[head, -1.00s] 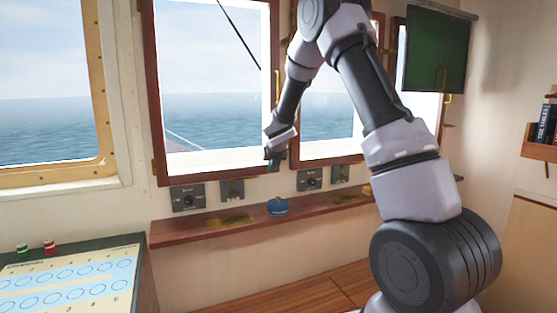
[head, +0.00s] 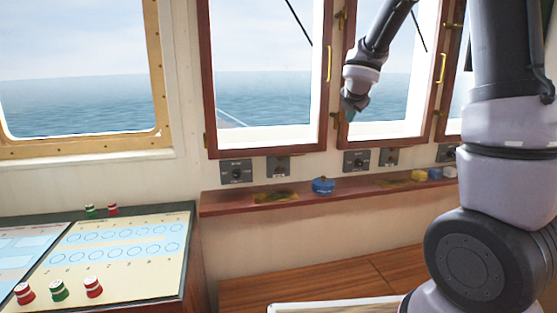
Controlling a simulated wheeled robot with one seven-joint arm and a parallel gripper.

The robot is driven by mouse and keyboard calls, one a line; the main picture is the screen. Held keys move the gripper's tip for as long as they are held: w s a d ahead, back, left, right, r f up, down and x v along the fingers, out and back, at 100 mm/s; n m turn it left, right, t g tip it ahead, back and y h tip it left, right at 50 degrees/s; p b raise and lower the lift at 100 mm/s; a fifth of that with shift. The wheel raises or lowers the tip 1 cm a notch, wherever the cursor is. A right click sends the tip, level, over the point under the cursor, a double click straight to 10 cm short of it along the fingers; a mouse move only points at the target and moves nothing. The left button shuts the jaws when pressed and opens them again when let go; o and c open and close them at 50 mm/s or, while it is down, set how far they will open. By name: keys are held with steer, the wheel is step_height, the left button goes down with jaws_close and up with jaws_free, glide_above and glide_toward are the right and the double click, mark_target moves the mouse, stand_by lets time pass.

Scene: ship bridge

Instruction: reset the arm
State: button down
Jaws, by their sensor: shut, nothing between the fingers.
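My arm rises at the right of the head view, bends above the top edge, and its forearm comes back down in front of the second window. My gripper (head: 350,112) hangs at the forearm's end, small and dark against that window's lower left part. It is shut and empty, clear of the shelf below. The upper bend of my arm is out of view.
A wooden shelf (head: 225,207) under the windows holds a blue round object (head: 323,186) and several small items. A console panel (head: 120,262) with red and green pieces stands at left. A wooden bench (head: 310,278) lies below the shelf. Hinged window frames (head: 208,90) stand behind.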

steer(key=s+d+r+m+g, duration=0.1)
steer(key=s+d+r+m, duration=0.15)
steer(key=s+m, duration=0.6)
steer(key=s+d+r+m, duration=0.2)
steer(key=s+r+m, duration=0.2)
steer(key=s+m, duration=0.45)
steer(key=s+a+m+y, duration=0.2)
steer(key=s+a+m, duration=0.1)
steer(key=s+m, duration=0.3)
steer(key=s+a+m+g+y, duration=0.1)
steer(key=s+a+m, duration=0.3)
steer(key=s, duration=0.6)
steer(key=shift+s+r+m+y, duration=0.3)
steer(key=shift+r+m+y, duration=0.1)
steer(key=shift+m, duration=0.8)
steer(key=shift+a, duration=0.1)
